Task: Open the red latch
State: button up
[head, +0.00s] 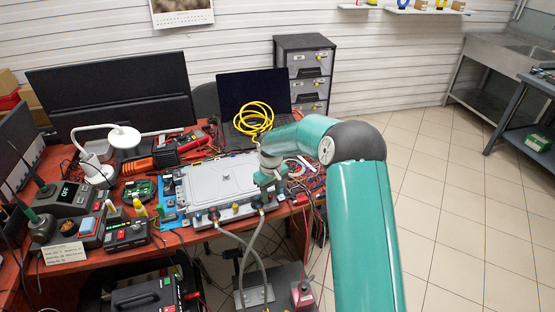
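A grey flat-lidded unit (220,181) lies on the red-topped workbench in the middle of the view. Two dark hose connectors sit on its front edge, a left one (214,215) and a right one (257,203). Grey hoses (262,247) run down from them. My teal arm comes in from the lower right and bends down to the unit's right front corner. My gripper (262,190) is there, just above or beside the right connector. I cannot tell whether it touches it. The fingers are too small to judge. I cannot make out a red latch; the gripper may hide it.
Several tools, meters and cables crowd the bench's left side. A laptop (252,92) with a coiled yellow cable (253,120) stands behind the unit. Tangled wires (308,176) lie to its right. Below the front edge stands equipment with a red part (303,293). The tiled floor (455,190) is clear.

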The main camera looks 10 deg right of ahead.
aim_at(270, 195)
jog(key=m, duration=0.6)
jog(key=shift+s+a, duration=0.15)
jog(key=shift+r+m, duration=0.25)
jog(key=shift+m, duration=0.15)
notch_tip(270, 195, up, 14)
jog(key=s+a+r+n+t+h, duration=0.1)
jog(key=s+r+t, duration=0.1)
jog(key=s+r, duration=1)
jog(key=shift+s+r, duration=0.3)
jog(key=shift+s, duration=0.8)
